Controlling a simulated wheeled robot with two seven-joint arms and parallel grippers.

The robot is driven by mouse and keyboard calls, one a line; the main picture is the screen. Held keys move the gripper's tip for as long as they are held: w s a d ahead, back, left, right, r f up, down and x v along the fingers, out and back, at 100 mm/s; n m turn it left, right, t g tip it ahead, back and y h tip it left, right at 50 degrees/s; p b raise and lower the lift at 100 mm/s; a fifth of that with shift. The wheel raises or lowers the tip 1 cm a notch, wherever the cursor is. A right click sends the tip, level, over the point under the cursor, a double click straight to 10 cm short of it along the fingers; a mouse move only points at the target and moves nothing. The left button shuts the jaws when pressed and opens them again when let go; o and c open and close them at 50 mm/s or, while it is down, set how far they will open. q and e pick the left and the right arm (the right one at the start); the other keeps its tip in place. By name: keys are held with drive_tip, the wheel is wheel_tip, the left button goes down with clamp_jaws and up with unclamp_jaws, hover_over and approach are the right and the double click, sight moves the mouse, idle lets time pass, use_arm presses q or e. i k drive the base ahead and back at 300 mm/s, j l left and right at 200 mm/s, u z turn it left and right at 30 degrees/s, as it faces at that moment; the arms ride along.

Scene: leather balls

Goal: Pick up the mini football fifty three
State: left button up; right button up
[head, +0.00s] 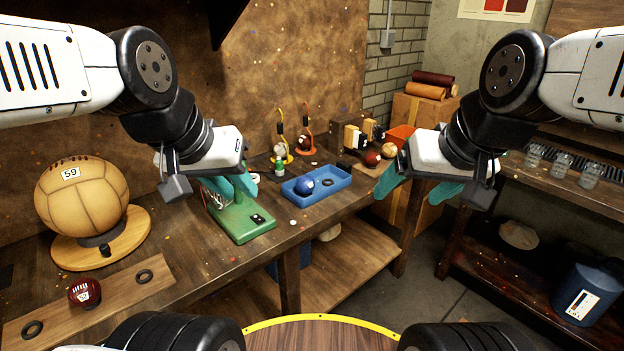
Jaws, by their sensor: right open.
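I cannot read the number fifty three on any ball. A small dark red ball (84,292) with a white mark sits on a wooden board at the bench's front left. A blue ball (304,186) lies in a blue tray (330,187). A red ball (371,159) and a tan ball (389,150) sit further back. My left gripper (232,187), with teal fingers, hangs over the green stand; its fingers overlap, so its opening is unclear. My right gripper (416,187) is open, right of the bench, with no ball between its fingers.
A large tan ball (82,199) marked 59 rests on a round wooden stand (128,238) at left. A green base (240,223) stands beneath my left gripper. Black rings (145,276) lie on the board. A right-hand shelf holds glass jars (562,165). Some bench front is clear.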

sight(306, 185)
drive_tip(key=i+l+u, duration=0.3)
drive_tip(key=i+l, duration=0.15)
drive_tip(key=i+l+u, duration=0.3)
drive_tip(key=l, duration=0.3)
drive_tip(key=i, duration=0.1)
